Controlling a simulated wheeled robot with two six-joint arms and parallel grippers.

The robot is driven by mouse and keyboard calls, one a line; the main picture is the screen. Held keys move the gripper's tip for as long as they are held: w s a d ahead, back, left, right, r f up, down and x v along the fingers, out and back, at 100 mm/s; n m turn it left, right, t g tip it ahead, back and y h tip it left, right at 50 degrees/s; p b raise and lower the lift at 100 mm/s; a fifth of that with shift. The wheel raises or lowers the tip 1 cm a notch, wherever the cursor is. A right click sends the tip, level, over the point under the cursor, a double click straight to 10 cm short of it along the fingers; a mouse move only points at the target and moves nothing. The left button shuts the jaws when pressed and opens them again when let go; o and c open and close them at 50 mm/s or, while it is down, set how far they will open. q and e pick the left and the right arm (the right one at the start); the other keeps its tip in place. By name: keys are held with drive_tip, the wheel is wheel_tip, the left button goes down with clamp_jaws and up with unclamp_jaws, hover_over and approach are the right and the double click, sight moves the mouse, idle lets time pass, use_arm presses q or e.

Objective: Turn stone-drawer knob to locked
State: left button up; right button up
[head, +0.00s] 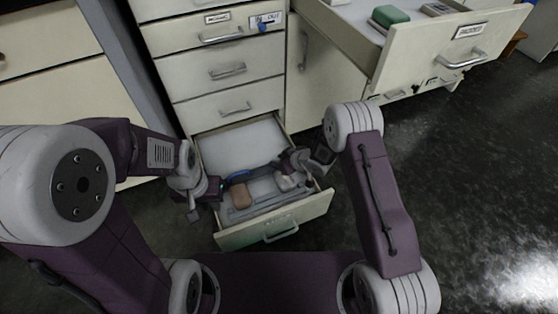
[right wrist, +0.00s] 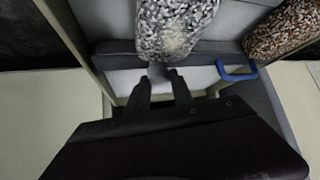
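A blue knob (head: 264,29) sits on a small lettered plate at the right of the upper drawer front (head: 195,36); I cannot tell its setting. A low drawer (head: 240,238) stands open, holding a grey speckled stone (head: 287,182) and a brown stone (head: 241,196). My right gripper (head: 300,170) is over this drawer's right side. In the right wrist view its fingers (right wrist: 160,88) are apart, with the grey speckled stone (right wrist: 175,25) just beyond the tips and the brown stone (right wrist: 285,28) to the right. My left gripper (head: 203,200) is at the drawer's left edge, its fingers unclear.
A labelled drawer (head: 430,52) stands open at upper right, with a green block (head: 389,15) in it. A blue handle-like object (head: 238,175) lies in the low drawer; it also shows in the right wrist view (right wrist: 237,73). The dark floor (head: 465,180) at right is clear.

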clamp_jaws()
drive_tip(key=shift+m, duration=0.3)
drive_tip(key=shift+s+a+m+t+h, duration=0.15)
drive_tip(key=shift+m+t+h, duration=0.25)
drive_tip(key=shift+m+h, duration=0.2)
drive_tip(key=shift+a+m+t+h, duration=0.1)
drive_tip(key=shift+m+t+h, duration=0.2)
drive_tip(key=shift+m+h, duration=0.35)
drive_tip(key=m+h+p, duration=0.2)
drive_tip(key=m, duration=0.1)
drive_tip(key=shift+a+r+t, duration=0.15)
drive_tip(key=shift+t, duration=0.25)
drive_tip(key=shift+m+h+p, duration=0.75)
drive_tip(key=shift+m+p, duration=0.2)
drive_tip(key=shift+m, duration=0.2)
